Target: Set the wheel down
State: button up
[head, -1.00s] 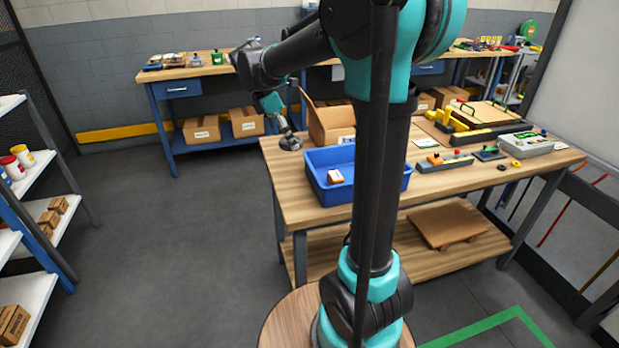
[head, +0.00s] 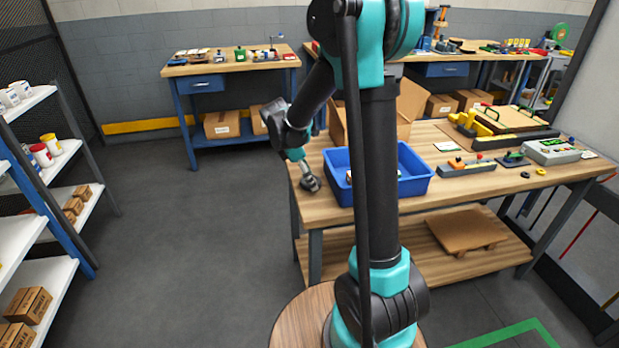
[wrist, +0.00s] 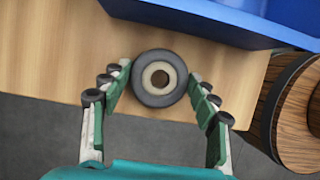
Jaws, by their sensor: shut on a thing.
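The wheel (wrist: 141,88) is dark grey and round, with a pale hub and a hole in its middle. In the wrist view it sits between the two fingertips of my gripper (wrist: 160,82), which is shut on it. In the head view my gripper (head: 307,178) points down at the left end of the wooden workbench (head: 440,203), left of the blue bin. The dark wheel (head: 311,185) shows small at its tip. I cannot tell whether the wheel touches the bench top.
The blue bin (head: 412,187) stands close to my gripper, with an open cardboard box (head: 408,108) behind it. The bench edge is near in the wrist view. A grey device (head: 551,152) and small parts lie at the right. A shelf (head: 60,165) stands far left.

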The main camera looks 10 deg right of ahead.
jog(key=shift+f, duration=0.15)
jog(key=o, duration=1.2)
